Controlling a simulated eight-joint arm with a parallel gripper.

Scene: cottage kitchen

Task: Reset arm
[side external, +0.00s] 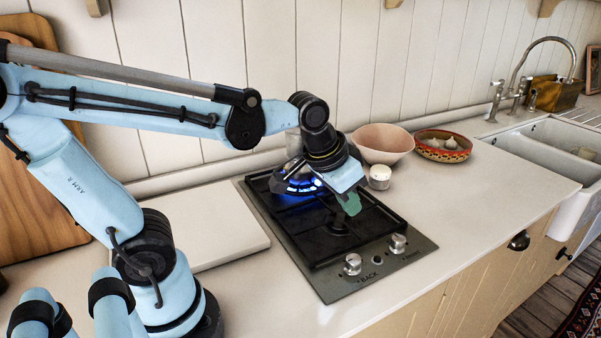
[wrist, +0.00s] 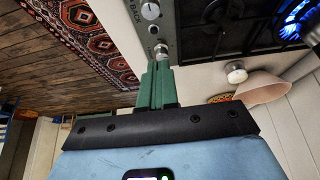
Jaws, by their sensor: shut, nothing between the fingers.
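My gripper (side external: 350,203) hangs above the gas hob (side external: 318,278) in the side external view, its green fingers over the black grates. In the wrist view my gripper (wrist: 158,66) shows its green fingers side by side, shut with nothing between them. The fingertips appear in front of the hob's knob edge there. A blue flame (side external: 301,186) burns on the rear burner, partly hidden behind my wrist. The flame also shows at the top right of the wrist view (wrist: 297,14).
A white canister (side external: 380,177), a pinkish bowl (side external: 383,144) and a patterned dish (side external: 443,147) with bulbs stand right of the hob. A white board (side external: 212,222) lies to its left. The counter (side external: 480,205) is clear at the front right. The sink (side external: 560,145) is farther right.

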